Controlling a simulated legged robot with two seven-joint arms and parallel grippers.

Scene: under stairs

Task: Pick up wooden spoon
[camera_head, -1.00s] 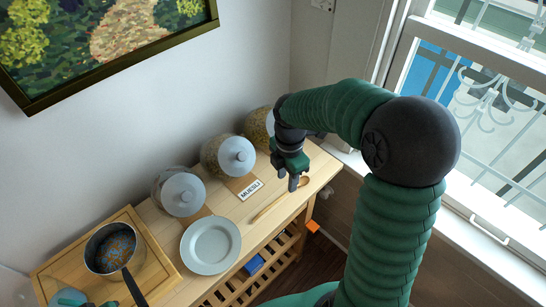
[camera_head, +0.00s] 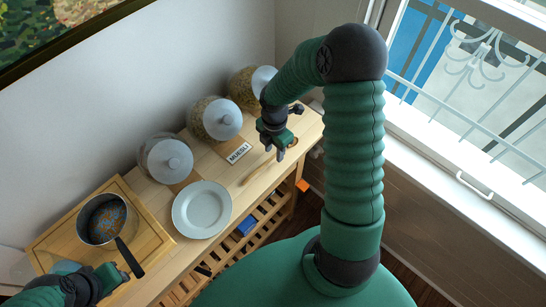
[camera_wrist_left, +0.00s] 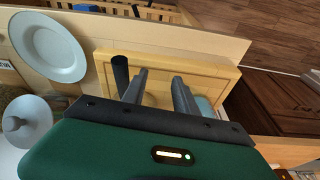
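The wooden spoon (camera_head: 256,173) lies on the light wooden table, its handle slanting toward the lower left in the head view. My right arm and gripper cover part of it. My right gripper (camera_head: 275,152) points down over the spoon's upper part, and its two small fingers look apart. I cannot tell whether they touch the spoon. My left gripper (camera_head: 123,275) is at the lower left by the wooden board. In the left wrist view its fingers (camera_wrist_left: 160,88) are apart with nothing between them, beside the dark pan handle (camera_wrist_left: 120,75).
A white plate (camera_head: 202,209) and a MUESLI card (camera_head: 239,153) lie near the spoon. Several lidded glass jars (camera_head: 216,119) line the wall. A saucepan (camera_head: 102,219) sits on a wooden board (camera_head: 152,236). A window (camera_head: 470,90) is at the right.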

